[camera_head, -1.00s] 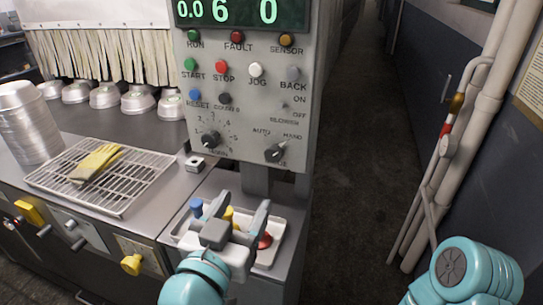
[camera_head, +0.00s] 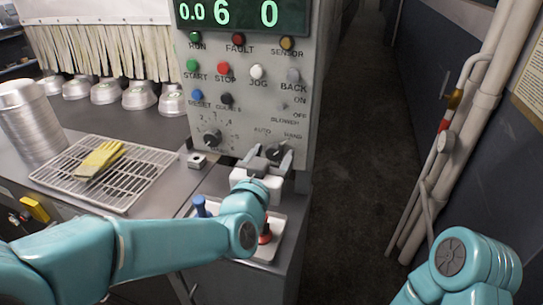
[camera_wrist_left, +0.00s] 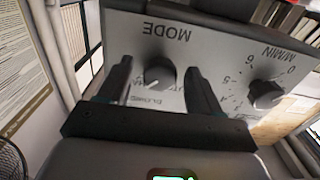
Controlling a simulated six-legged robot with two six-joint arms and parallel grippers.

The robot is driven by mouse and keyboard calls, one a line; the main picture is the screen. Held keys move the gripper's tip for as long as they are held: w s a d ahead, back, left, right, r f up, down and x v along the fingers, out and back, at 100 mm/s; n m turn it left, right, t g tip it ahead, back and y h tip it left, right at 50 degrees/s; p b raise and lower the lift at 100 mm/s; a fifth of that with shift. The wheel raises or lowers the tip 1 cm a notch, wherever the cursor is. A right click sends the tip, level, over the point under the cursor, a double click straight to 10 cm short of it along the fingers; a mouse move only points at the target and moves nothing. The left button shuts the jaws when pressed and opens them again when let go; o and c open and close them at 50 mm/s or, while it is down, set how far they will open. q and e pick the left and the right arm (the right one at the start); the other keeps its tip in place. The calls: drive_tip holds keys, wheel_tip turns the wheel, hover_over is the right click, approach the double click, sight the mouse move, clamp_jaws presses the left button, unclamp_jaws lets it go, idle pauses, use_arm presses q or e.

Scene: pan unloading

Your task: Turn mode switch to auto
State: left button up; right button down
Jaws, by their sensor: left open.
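The mode switch (camera_head: 273,152) is a dark rotary knob low on the grey control panel, below AUTO and HAND labels. In the left wrist view the knob (camera_wrist_left: 160,76) shows upside down under the word MODE, and its pale pointer mark points toward the HAND side. My left gripper (camera_head: 269,154) is in front of it, and its fingers partly hide it in the head view. In the left wrist view the open fingers (camera_wrist_left: 158,68) stand on either side of the knob, with a visible gap on each side. My right gripper is out of frame; only part of that arm shows.
A second numbered knob (camera_head: 211,137) sits left on the panel (camera_head: 245,115), below several buttons. A tray (camera_head: 275,238) with blue and red items lies below. A wire rack (camera_head: 140,165) holds a yellow glove (camera_head: 100,158). The aisle at right is clear.

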use_arm(q)
drive_tip(key=c, duration=1)
drive_tip(key=shift+c, duration=0.2)
